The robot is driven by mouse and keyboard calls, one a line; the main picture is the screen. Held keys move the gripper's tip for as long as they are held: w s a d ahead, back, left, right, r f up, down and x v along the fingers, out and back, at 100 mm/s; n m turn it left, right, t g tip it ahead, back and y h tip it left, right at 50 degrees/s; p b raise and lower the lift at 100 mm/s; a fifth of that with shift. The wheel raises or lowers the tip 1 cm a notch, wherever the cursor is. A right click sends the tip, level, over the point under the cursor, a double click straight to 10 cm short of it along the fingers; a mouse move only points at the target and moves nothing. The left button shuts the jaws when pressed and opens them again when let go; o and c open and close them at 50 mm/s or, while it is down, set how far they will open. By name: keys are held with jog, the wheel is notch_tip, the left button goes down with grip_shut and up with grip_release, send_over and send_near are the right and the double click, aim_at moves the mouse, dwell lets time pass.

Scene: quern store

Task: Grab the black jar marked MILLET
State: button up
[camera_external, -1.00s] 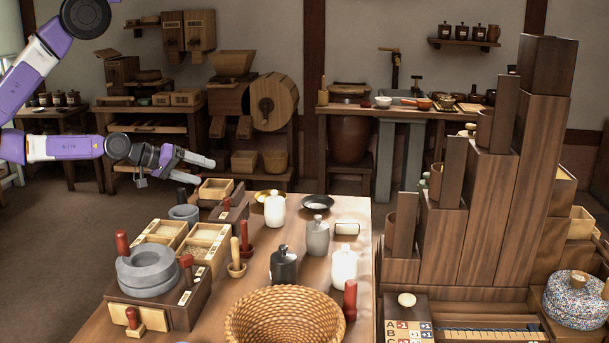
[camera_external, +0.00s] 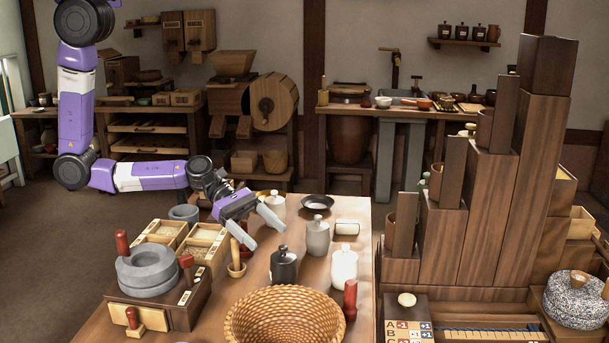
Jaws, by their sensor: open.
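A black jar (camera_external: 284,267) stands upright on the wooden table, among other jars of similar shape; no MILLET lettering can be read on it at this size. My gripper (camera_external: 267,235) is open and empty, with its two fingers pointing down and right. Its fingertips are above and behind the black jar in the picture, seemingly apart from it. The gripper partly hides a white jar (camera_external: 274,203) behind it.
A grey jar (camera_external: 318,240) and another white jar (camera_external: 344,266) stand to the right of the black jar. A wicker basket (camera_external: 285,318) is in front. A stone quern (camera_external: 148,272) and wooden pestle (camera_external: 236,257) are left. A tall stepped wooden structure (camera_external: 487,210) stands at right.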

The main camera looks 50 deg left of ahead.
aim_at(283, 255)
jog(key=x, duration=0.5)
jog(key=s+x, duration=0.1)
jog(key=x, duration=0.2)
jog(key=shift+d+p, duration=0.3)
jog(key=shift+p, duration=0.05)
jog(key=shift+r, duration=0.15)
grip_shut()
